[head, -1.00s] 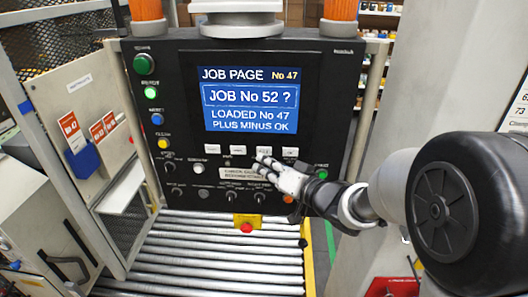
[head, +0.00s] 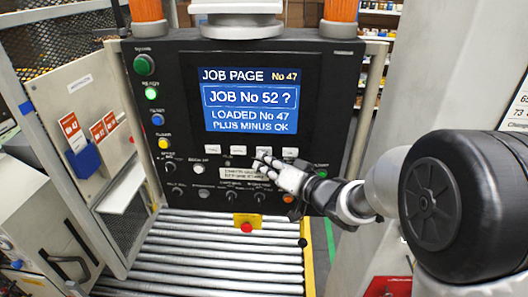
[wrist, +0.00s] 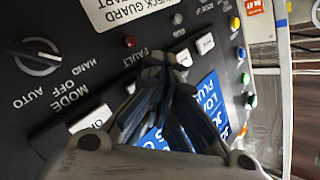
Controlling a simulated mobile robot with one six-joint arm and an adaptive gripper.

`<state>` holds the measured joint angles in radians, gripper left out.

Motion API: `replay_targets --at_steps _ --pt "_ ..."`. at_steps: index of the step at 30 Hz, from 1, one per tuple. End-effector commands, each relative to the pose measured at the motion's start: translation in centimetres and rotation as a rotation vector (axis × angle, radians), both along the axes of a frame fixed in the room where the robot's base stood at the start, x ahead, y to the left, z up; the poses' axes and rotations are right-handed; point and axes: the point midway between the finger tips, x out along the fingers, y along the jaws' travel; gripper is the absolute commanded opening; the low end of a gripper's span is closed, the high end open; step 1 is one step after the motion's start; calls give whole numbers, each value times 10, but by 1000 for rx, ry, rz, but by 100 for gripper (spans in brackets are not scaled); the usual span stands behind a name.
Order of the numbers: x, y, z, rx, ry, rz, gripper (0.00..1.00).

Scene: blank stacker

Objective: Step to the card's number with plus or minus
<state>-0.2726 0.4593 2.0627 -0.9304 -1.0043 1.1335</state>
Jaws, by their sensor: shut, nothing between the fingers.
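The screen (head: 250,100) on the black panel reads JOB No 52 ?, LOADED No 47, PLUS MINUS OK, with No 47 at its top. A row of white keys lies under it: first (head: 212,149), second (head: 238,150), third (head: 264,151) and fourth (head: 290,152). Their labels are too small to read. My gripper (head: 262,163) is shut and empty, its tips by the lower edge of the third key; I cannot tell whether they touch it. In the wrist view, my fingers (wrist: 163,65) cover part of the key row. An orange card (head: 71,131) at left appears to read 47.
Other orange cards (head: 104,126) stand beside a blue holder (head: 84,160); their numbers are unclear. Coloured lamps and buttons (head: 151,93) line the panel's left side. Knobs and a white plate (head: 245,173) sit below the keys. A roller conveyor (head: 205,265) lies underneath.

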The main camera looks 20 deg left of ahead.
Motion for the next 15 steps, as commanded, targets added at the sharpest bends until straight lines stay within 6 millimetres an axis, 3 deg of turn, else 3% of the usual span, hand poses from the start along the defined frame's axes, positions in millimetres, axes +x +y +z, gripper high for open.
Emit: replay_targets --at_steps 15 --pt "6 1 0 0 0 0 0"
